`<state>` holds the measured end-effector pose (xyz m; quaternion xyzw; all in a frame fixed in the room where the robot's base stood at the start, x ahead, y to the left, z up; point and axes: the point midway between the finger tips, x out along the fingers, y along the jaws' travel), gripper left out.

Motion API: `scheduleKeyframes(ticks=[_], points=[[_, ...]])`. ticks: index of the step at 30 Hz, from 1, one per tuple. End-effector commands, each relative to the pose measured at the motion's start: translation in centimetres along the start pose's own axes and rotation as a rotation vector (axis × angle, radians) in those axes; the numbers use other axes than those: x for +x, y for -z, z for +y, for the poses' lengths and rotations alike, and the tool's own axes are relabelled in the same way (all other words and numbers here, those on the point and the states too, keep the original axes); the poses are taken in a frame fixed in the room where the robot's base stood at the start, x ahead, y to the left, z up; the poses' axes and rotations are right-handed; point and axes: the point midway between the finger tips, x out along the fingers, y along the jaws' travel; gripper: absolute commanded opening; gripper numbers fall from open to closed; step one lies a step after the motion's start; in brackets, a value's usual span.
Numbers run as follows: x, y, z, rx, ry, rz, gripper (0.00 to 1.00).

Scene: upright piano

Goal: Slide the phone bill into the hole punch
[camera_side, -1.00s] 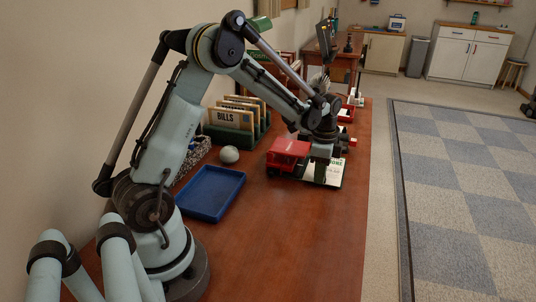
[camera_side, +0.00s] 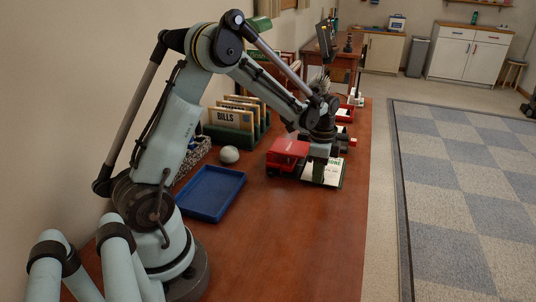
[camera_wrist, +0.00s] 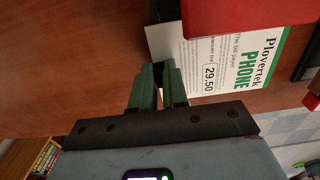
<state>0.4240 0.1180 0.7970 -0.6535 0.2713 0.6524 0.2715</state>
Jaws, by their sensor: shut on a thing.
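The phone bill (camera_side: 329,174) is a white sheet with a green "PHONE" heading, lying low over the desk beside the red hole punch (camera_side: 287,152). In the wrist view the bill (camera_wrist: 228,60) shows its Plovertek name and 29.50 amount. A red block (camera_wrist: 212,14), which looks like the punch, covers one edge of the bill; how deep the bill sits there is hidden. My gripper (camera_wrist: 163,68) has its green fingers shut on the near edge of the bill. In the side view my gripper (camera_side: 320,172) is just right of the punch.
A blue tray (camera_side: 211,194), a grey ball (camera_side: 229,154) and a file rack marked BILLS (camera_side: 232,119) stand to the left. More red items lie behind my wrist. The front of the desk (camera_side: 290,240) is clear.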

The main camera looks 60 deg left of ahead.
Motion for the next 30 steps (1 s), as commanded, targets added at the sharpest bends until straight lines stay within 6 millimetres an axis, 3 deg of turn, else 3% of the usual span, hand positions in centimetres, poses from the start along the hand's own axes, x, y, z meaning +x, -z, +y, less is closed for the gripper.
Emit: scheduleKeyframes(ticks=[30], points=[[0.1,-2.0,0.0,0.0,0.0,0.0,0.0]])
